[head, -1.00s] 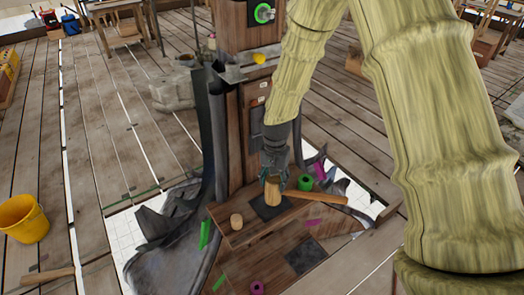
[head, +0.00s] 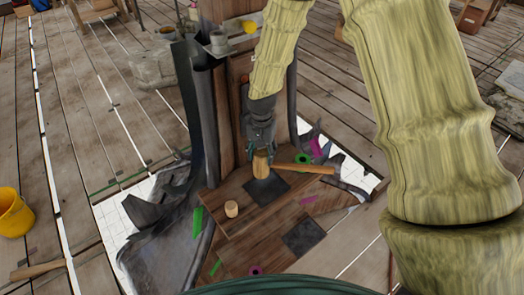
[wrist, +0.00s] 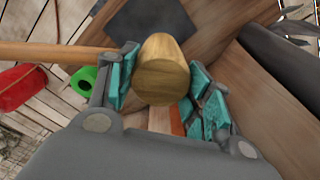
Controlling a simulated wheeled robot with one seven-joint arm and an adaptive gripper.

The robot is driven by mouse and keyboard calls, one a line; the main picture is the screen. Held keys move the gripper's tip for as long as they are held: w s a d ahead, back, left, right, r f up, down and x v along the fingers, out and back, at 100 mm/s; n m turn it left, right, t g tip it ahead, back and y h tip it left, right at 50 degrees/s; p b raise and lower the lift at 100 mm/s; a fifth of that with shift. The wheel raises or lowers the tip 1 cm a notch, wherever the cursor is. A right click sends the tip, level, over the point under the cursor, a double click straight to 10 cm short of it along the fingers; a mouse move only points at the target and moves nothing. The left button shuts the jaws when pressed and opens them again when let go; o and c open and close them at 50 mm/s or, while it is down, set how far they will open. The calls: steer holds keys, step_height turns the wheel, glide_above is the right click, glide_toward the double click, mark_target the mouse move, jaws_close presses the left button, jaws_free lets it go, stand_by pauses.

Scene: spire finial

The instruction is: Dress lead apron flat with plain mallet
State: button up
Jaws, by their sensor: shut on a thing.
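The plain mallet has a pale wooden barrel head (head: 261,165) and a long handle (head: 305,168) pointing right. My gripper (head: 261,143) is shut on the mallet head; the wrist view shows the head (wrist: 162,70) between teal finger pads, with the handle (wrist: 50,54) running left. The head is over the back edge of a dark square patch (head: 266,188) on the wooden base; I cannot tell whether it touches. Crumpled dark grey sheet (head: 165,235), seemingly the lead apron, spreads from the post's foot, wrinkled at left and right (head: 350,178).
A wooden post (head: 220,120) with upright grey sheets rises behind. On the base lie a small wooden cylinder (head: 231,209), a green ring (head: 302,159), green and magenta strips and another dark patch (head: 305,238). A yellow bucket (head: 15,212) stands left on open plank floor.

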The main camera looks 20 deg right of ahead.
step_height(320, 180, down, 2)
steer(key=shift+s+b, duration=0.15)
steer(key=shift+b, duration=0.4)
steer(key=shift+f+b, duration=0.95)
steer(key=shift+f, duration=0.4)
step_height(320, 180, up, 4)
steer(key=p, duration=0.3)
steer(key=shift+f, duration=0.1)
steer(key=shift+o, duration=0.2)
steer(key=shift+f+b, duration=0.8)
steer(key=shift+f, duration=1.25)
steer(key=shift+c, duration=0.7)
steer(key=shift+r, duration=0.2)
